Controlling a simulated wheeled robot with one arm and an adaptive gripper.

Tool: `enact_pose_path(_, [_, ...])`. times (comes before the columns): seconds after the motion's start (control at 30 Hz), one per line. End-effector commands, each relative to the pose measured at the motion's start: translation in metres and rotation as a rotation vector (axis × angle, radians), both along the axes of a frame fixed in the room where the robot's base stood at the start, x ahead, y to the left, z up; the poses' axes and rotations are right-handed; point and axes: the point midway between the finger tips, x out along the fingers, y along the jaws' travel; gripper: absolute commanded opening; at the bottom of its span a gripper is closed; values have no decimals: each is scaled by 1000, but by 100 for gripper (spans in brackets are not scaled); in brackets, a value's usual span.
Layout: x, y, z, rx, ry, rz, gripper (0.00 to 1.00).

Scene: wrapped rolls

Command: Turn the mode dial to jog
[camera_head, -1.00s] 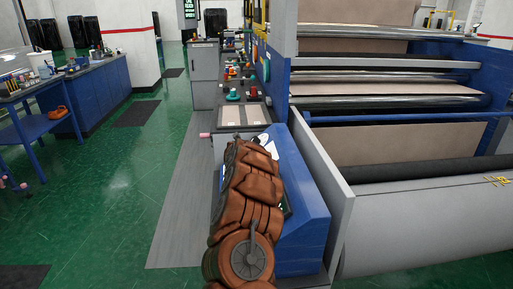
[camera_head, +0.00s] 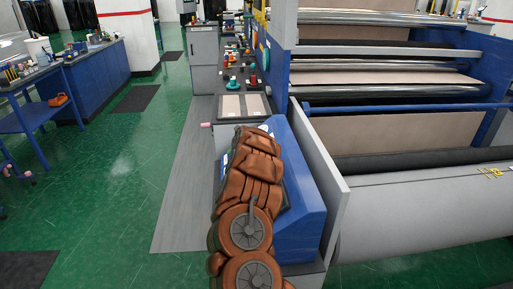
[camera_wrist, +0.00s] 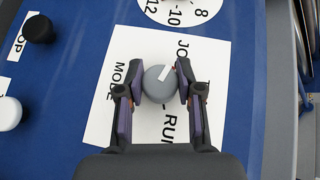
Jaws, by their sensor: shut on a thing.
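The mode dial (camera_wrist: 158,84) is a round grey knob with a white pointer line, seen in the wrist view. It sits on a white label plate (camera_wrist: 140,45) with the words MODE, JOG and RUN, plus another word partly hidden by a finger. JOG is partly covered too. The pointer slants to the upper right, toward the side between JOG and the partly hidden word. My gripper (camera_wrist: 156,90) is shut on the dial, one dark finger with a purple side on each side of it. In the head view my brown arm hides the gripper and dial.
On the blue panel (camera_wrist: 70,85), a black knob (camera_wrist: 39,29) and a white knob (camera_wrist: 8,113) lie left of the dial. A numbered white scale (camera_wrist: 175,8) is above. In the head view, the blue console (camera_head: 305,215) stands beside large wrapped rollers (camera_head: 430,225). Green floor is open at left.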

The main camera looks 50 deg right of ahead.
Motion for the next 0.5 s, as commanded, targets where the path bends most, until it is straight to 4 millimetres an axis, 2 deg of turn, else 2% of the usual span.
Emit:
enact_pose_path(0.1, [2,1,2,-3,-2,5,1])
enact_pose_path(0.13, [2,1,2,-3,-2,5,37])
enact_pose_path(0.37, [1,0,1,-2,-2,2,61])
enact_pose_path(0.5, [0,0,1,-1,-1,0,62])
